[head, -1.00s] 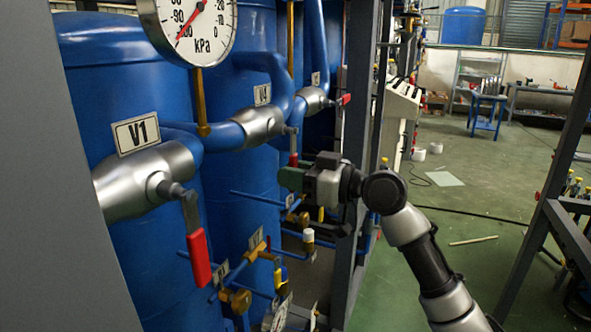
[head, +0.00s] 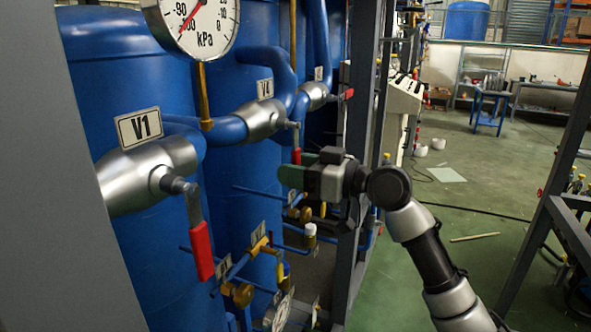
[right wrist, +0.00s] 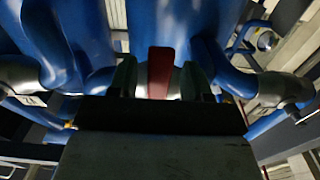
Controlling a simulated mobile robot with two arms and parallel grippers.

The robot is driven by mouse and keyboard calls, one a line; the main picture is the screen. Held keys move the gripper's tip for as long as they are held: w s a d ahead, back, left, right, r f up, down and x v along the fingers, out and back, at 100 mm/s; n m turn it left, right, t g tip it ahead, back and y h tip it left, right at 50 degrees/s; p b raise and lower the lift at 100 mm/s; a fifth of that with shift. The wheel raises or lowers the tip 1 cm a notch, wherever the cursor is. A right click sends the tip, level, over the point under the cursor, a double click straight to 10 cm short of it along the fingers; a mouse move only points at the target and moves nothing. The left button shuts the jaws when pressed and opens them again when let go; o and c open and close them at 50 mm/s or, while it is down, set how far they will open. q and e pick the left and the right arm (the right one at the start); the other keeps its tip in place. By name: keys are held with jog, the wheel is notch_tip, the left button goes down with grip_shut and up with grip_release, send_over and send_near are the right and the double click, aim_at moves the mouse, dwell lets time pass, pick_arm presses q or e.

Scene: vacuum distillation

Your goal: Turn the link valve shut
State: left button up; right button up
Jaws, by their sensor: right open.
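The valve labelled V4 (head: 262,119) is a silver body on a blue pipe in the head view. Its lever with a red grip (head: 297,148) hangs straight down. No label reading "link" is legible. My right gripper (head: 290,177) is open at the lower end of this lever, its green fingers partly hiding it. In the right wrist view a red lever grip (right wrist: 160,73) stands between the two fingers (right wrist: 160,80), with a gap on each side. My left gripper is not in view.
The V1 valve (head: 150,178) has a red-gripped lever (head: 200,250) hanging down at the left. Another red-handled valve (head: 316,95) sits behind V4. A pressure gauge (head: 195,18) is above. A grey frame post (head: 365,150) stands close beside my right arm. Open green floor (head: 460,215) lies right.

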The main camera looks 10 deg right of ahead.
jog(key=b+v, duration=0.3)
jog(key=v, duration=0.7)
jog(key=shift+s+d, duration=0.2)
jog(key=shift+d, duration=0.05)
jog(key=shift+w, duration=0.1)
